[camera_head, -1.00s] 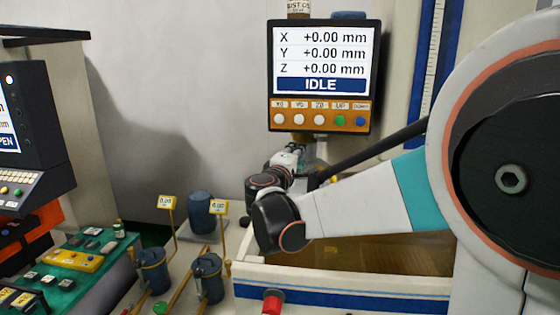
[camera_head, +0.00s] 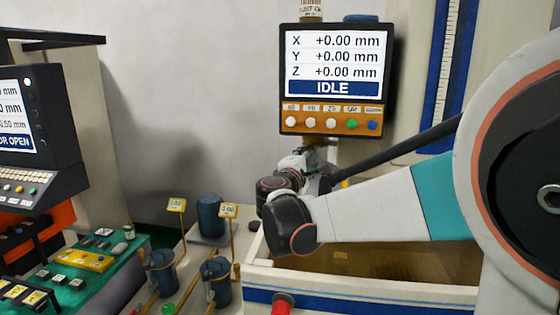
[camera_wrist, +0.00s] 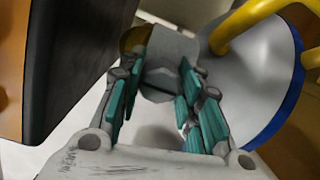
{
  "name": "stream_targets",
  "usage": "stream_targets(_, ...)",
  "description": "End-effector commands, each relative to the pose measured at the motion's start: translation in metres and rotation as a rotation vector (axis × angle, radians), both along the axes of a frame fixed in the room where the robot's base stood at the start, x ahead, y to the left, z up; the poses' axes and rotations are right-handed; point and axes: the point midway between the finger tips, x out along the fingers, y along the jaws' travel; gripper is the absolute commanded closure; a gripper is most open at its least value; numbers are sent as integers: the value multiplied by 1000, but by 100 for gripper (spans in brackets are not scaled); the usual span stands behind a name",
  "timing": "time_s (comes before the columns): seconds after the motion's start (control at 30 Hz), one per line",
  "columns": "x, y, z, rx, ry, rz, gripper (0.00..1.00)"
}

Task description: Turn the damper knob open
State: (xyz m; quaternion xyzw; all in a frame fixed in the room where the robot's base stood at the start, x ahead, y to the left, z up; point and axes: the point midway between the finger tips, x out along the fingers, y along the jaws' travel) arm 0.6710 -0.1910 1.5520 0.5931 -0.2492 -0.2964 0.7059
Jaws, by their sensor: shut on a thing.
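In the wrist view my gripper (camera_wrist: 161,72) has its teal-padded fingers closed on either side of a grey rounded piece (camera_wrist: 168,48). This piece appears to be the damper knob; no label on it is readable. In the head view my gripper is small and largely hidden behind my dark wrist joint, below the display's button row. The knob cannot be made out clearly there, and its turn position cannot be read.
A display (camera_head: 332,65) reading IDLE hangs above my wrist. A yellow pipe (camera_wrist: 240,22) and a blue-rimmed white disc (camera_wrist: 262,85) lie right of the fingers. A tank (camera_head: 385,292) stands below my arm. Blue canisters (camera_head: 160,272) and a green bench (camera_head: 118,278) are left.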

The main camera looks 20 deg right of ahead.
Motion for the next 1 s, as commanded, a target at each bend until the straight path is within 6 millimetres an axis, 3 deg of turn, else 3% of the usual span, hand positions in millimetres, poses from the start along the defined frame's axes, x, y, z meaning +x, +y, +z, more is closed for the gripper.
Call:
stream_targets(0.03, 0, 0, -1, 1, 1, 0, 65)
stream_targets(0.1, 0, 0, -1, 1, 0, 0, 50)
stream_targets(0.13, 0, 0, -1, 1, 0, 0, 47)
stream_targets(0.57, -5, 6, 0, 1, 0, 2, 47)
stream_targets(1.0, -64, 66, -1, 1, 0, 5, 47)
